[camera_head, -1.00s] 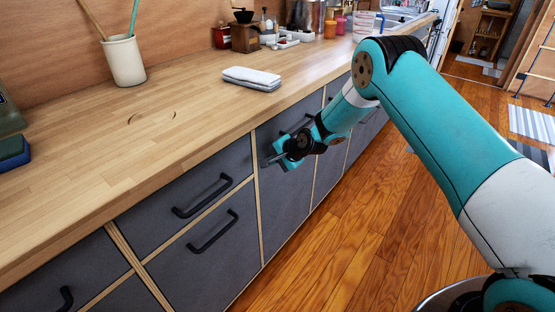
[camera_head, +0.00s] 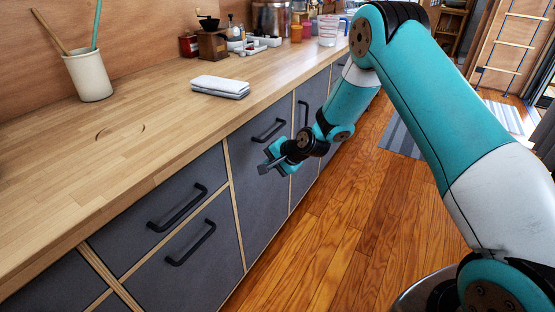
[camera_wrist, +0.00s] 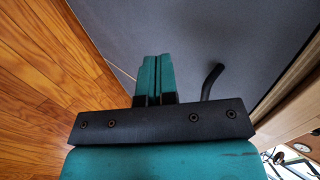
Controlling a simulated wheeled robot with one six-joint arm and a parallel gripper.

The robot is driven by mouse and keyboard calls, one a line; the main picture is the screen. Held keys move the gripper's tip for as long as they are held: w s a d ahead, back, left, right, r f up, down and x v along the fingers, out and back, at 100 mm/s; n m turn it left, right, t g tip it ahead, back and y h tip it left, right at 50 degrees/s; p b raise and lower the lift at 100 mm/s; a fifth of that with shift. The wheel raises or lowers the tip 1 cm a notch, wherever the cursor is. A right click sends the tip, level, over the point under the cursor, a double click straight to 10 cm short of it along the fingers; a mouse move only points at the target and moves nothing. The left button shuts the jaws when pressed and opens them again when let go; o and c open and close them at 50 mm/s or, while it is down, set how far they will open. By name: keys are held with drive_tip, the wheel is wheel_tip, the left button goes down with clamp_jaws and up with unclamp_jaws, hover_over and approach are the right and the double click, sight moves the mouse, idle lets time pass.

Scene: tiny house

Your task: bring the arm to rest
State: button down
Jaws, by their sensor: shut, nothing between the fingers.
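My arm (camera_head: 430,110) reaches out from the right of the head view, bent at the elbow, with its forearm slanting down to the left. My gripper (camera_head: 266,167) is at its end, in front of the grey cabinet fronts and below the counter's edge. In the wrist view its two teal fingers (camera_wrist: 153,78) lie together, shut and with nothing between them. A grey cabinet door (camera_head: 255,190) is behind the gripper. A black handle (camera_wrist: 212,80) shows just right of the fingers in the wrist view, apart from them.
The wooden counter (camera_head: 130,170) runs along the left. It bears a utensil crock (camera_head: 88,76), folded towels (camera_head: 220,86), a coffee grinder (camera_head: 213,43) and a measuring cup (camera_head: 328,30). Drawers with black handles (camera_head: 178,208) are below.

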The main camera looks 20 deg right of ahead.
drive_tip(key=s+a+r+n+g+p, duration=0.2)
drive_tip(key=s+a+r+n, duration=0.15)
drive_tip(key=s+r, duration=0.55)
drive_tip(key=s+a+r+n+g+p, duration=0.1)
drive_tip(key=s+a+r+n+p, duration=0.4)
drive_tip(key=r, duration=0.8)
drive_tip(key=s+d+r+n+g+p, duration=0.1)
drive_tip(key=s+r+n, duration=0.3)
drive_tip(key=s, duration=0.8)
drive_tip(key=s+d+r+n+g+h+p, duration=0.1)
drive_tip(key=s+r+n+g, duration=0.2)
drive_tip(key=s+r+n, duration=0.2)
drive_tip(key=s+r, duration=0.3)
drive_tip(key=s, duration=0.4)
drive_tip(key=shift+s+d+h, duration=0.25)
drive_tip(key=shift+d+h, duration=0.05)
